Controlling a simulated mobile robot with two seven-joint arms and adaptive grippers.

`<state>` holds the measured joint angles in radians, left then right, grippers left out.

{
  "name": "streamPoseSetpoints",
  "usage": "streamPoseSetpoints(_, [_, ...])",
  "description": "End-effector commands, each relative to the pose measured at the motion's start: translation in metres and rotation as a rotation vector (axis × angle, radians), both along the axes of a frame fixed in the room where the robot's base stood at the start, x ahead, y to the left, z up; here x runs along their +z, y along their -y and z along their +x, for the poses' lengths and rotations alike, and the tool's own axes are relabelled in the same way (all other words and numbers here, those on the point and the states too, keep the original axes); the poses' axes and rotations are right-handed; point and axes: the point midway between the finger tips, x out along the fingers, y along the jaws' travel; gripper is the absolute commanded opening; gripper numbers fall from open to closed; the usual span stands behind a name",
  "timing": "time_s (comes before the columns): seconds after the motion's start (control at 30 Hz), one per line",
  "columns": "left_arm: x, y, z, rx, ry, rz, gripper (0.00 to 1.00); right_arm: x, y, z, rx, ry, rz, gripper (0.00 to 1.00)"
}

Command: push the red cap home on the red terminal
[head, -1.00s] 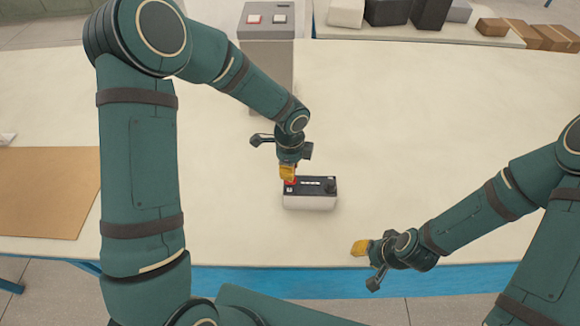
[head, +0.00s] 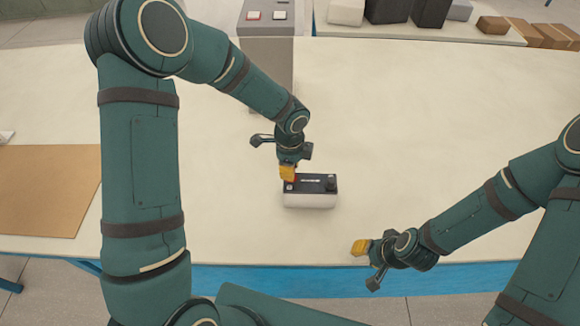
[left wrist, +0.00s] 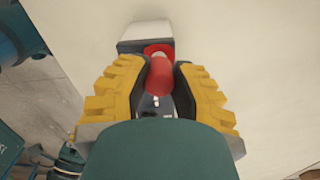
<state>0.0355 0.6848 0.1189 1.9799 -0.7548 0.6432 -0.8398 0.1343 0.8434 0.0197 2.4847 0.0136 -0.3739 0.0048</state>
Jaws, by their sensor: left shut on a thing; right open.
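The battery (head: 310,201), pale below with a dark top, stands on the table under my left gripper (head: 287,174). In the left wrist view my left gripper (left wrist: 160,80) is shut on the red cap (left wrist: 160,76), between its yellow fingers. A red ring (left wrist: 156,49) shows beside the cap on the battery; I cannot tell whether it belongs to the cap or to the red terminal. The terminal is otherwise hidden, and how far down the cap sits cannot be told. My right gripper (head: 361,247) is open and empty near the table's front edge.
A black post (head: 331,183) stands on the battery's right end. A grey box with a red and a white button (head: 267,18) stands behind. A brown board (head: 45,190) lies at the left. The table right of the battery is clear.

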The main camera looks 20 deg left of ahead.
Motion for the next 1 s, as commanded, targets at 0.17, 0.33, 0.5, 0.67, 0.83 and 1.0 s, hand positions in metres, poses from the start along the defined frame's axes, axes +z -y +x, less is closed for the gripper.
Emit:
streamPoseSetpoints(0.17, [0.0000,0.0000,0.0000,0.000,0.000,0.000,0.09,-0.0001,0.0000,0.0000,0.000,0.000,0.000,0.39])
streamPoseSetpoints(0.33, [-0.0024,0.0000,0.0001,0.000,0.000,0.000,0.09,-0.0021,0.0001,0.0000,0.000,0.000,0.000,0.39])
streamPoseSetpoints(0.5, [-0.0065,0.0001,0.0001,0.000,0.000,0.000,0.09,-0.0055,0.0001,0.0000,0.000,0.000,0.000,0.39])
streamPoseSetpoints(0.67, [-0.0080,0.0001,0.0002,0.000,0.000,0.000,0.09,-0.0068,0.0000,0.0000,0.000,0.000,0.000,0.39])
streamPoseSetpoints(0.83, [-0.0076,0.0001,0.0003,0.000,0.000,0.000,0.09,-0.0063,0.0000,0.0000,0.000,0.000,0.000,0.39])
streamPoseSetpoints(1.0, [-0.0076,0.0001,0.0002,0.000,0.000,0.000,0.09,-0.0064,0.0001,0.0000,0.000,0.000,0.000,0.39])
